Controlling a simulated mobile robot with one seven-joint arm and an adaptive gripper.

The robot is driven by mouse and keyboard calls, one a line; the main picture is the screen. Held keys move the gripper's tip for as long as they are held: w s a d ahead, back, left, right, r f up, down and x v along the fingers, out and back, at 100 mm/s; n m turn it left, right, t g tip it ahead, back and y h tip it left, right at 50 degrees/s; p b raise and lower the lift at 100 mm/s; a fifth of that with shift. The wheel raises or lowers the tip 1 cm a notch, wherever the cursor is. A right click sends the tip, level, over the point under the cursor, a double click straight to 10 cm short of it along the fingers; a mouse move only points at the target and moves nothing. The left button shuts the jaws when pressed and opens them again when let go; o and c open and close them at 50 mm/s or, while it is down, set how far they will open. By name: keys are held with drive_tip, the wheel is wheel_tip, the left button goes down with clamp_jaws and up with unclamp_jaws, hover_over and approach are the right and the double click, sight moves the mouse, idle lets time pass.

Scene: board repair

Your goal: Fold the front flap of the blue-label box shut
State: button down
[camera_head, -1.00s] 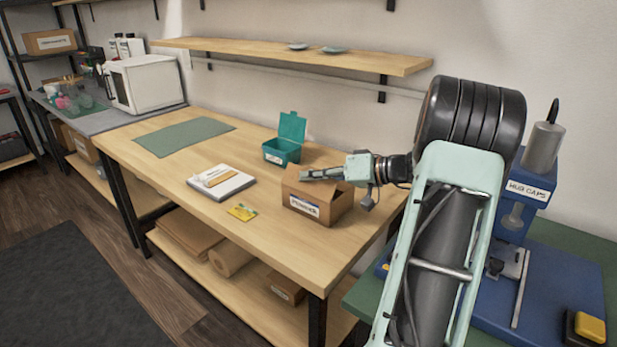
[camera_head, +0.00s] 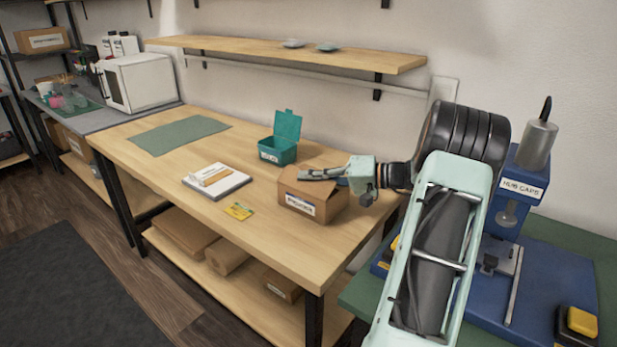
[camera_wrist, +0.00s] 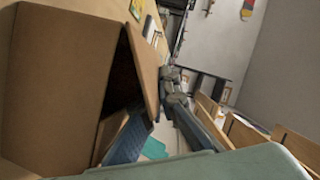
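The blue-label box (camera_head: 301,208) is a brown carton near the right front of the wooden workbench, its white-and-blue label facing front. My gripper (camera_head: 316,175) reaches in from the right, level over the box top with its fingers pointing left. It hides much of the opening and flaps, so I cannot tell which flap is up. In the wrist view the carton (camera_wrist: 55,80) fills the left, with a tilted flap (camera_wrist: 142,65) standing off it over a dark gap. Grey gripper fingers (camera_wrist: 182,100) are beside that flap; whether they touch it or are spread is unclear.
An open teal bin (camera_head: 279,152) stands just behind the box. A green mat (camera_head: 178,136) lies farther left. A blue press (camera_head: 520,215) stands at right.

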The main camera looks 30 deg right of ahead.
drive_tip(key=c, duration=2.2)
unclamp_jaws()
